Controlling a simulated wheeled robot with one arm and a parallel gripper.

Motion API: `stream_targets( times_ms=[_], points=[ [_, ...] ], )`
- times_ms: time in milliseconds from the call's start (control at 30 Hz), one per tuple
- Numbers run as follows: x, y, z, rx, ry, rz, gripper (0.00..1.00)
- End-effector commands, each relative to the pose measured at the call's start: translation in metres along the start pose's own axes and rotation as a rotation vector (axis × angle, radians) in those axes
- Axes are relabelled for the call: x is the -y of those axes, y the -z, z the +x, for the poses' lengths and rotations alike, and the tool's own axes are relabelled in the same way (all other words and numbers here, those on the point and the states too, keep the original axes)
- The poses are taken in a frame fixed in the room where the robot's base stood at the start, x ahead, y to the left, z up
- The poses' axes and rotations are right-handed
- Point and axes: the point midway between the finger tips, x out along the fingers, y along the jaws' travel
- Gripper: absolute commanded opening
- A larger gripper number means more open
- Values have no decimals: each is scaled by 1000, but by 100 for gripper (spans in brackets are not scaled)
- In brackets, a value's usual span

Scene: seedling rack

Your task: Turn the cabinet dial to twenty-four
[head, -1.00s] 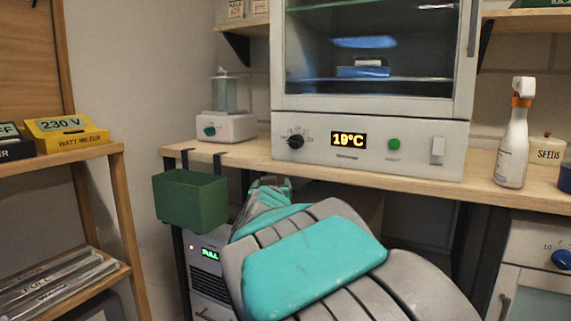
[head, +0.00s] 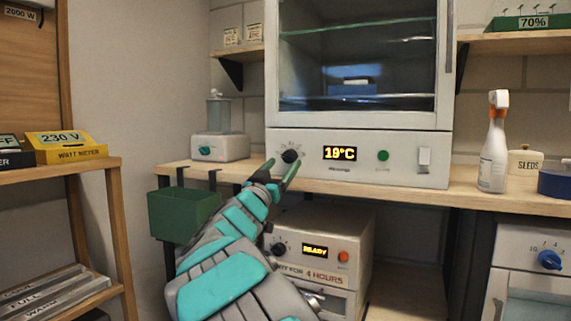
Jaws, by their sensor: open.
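The white cabinet (head: 404,172) stands on the wooden bench with its glass door shut. On its front panel sit a black dial (head: 290,156), a display (head: 340,153) reading 19°C, a green button (head: 383,156) and a white switch (head: 424,156). My gripper (head: 281,168) is open just below and in front of the dial, its two fingertips to either side of the dial's lower part in the picture. Whether the fingers touch the dial cannot be told. The marks around the dial are too small to read.
A green bin (head: 184,215) hangs from the bench edge at left. A white device with a teal knob (head: 220,147) stands left of the cabinet. A spray bottle (head: 494,150) stands at right. Below the bench is a second unit (head: 352,232) with a READY display.

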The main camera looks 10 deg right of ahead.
Motion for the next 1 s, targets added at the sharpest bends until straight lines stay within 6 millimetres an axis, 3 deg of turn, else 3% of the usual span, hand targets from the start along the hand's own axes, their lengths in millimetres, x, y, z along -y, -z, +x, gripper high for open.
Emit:
stream_targets(
  times_ms=[200, 567, 1000],
  points=[
    [-1, 0, 22, -1, -2, 0, 75],
    [0, 0, 26, -1, 0, 0, 75],
    [0, 0, 26, 0, 1, 0, 27]
  ],
)
